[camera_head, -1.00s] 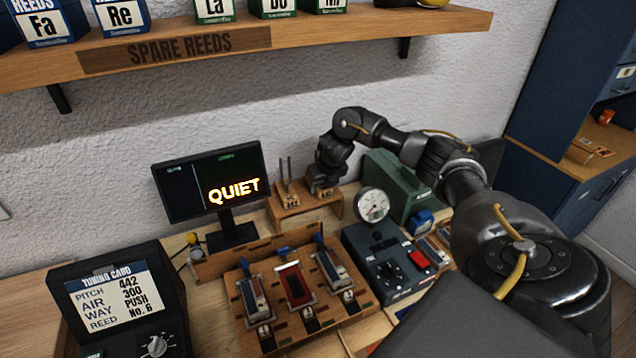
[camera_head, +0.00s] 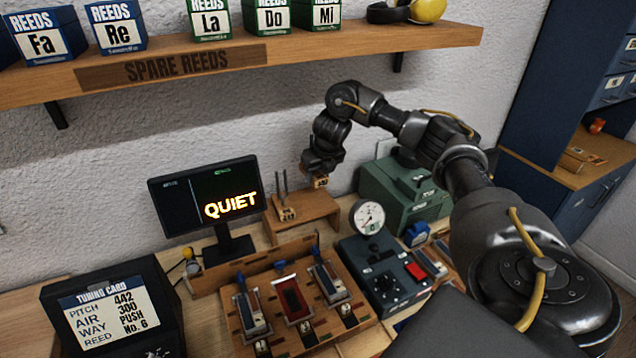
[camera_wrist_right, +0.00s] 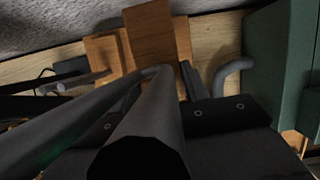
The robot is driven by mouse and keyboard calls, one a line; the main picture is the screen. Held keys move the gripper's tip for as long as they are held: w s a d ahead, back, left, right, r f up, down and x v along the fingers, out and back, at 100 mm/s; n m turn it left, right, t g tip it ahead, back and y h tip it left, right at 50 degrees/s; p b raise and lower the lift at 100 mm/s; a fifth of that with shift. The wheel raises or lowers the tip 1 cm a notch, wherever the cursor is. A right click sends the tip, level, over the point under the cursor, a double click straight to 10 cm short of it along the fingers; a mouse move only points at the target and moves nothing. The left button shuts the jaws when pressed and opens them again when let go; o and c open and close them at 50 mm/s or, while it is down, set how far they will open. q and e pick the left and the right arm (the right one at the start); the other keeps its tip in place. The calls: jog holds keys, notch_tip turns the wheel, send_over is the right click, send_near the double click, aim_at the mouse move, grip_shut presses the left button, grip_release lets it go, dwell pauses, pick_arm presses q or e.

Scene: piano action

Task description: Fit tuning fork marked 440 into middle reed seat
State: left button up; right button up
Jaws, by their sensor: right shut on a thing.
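My right gripper (camera_head: 321,173) is shut on a tuning fork with a small wooden block (camera_head: 320,181), held just above the wooden stand (camera_head: 308,206). The mark on the block is too small to read, and the gripper hides most of the fork. In the right wrist view, a grey rod of the fork (camera_wrist_right: 150,110) looms close to the lens. Another tuning fork (camera_head: 284,206) stands upright on the stand's left part. The middle reed seat (camera_head: 293,297) is a dark slot with a red frame in the wooden rack. My left gripper is not in view.
Reeds (camera_head: 250,307) lie in the rack's left and right seats. A monitor (camera_head: 207,198) reads QUIET. A tuning card (camera_head: 113,310) reads pitch 442. A gauge box (camera_head: 383,280) and green machine (camera_head: 402,190) stand right. A shelf (camera_head: 300,48) hangs above.

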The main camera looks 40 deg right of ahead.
jog(key=shift+r, duration=0.45)
jog(key=shift+w+a+f+m+h, duration=0.15)
jog(key=shift+a+m+h, duration=0.25)
jog(key=shift+a+m, duration=0.45)
jog(key=s+a+m+g+y+b, duration=0.1)
jog(key=s+a+m+g, duration=0.3)
jog(key=a+m, duration=0.9)
jog(key=s+a+m+g+y+b, duration=0.1)
jog(key=s+a+m+g+b, duration=0.2)
jog(key=s+a+m, duration=0.5)
jog(key=a+m+g, duration=0.1)
jog(key=a+m, duration=0.5)
jog(key=m, duration=0.4)
jog(key=shift+s+f+g, duration=0.25)
jog(key=shift+s+g, duration=0.15)
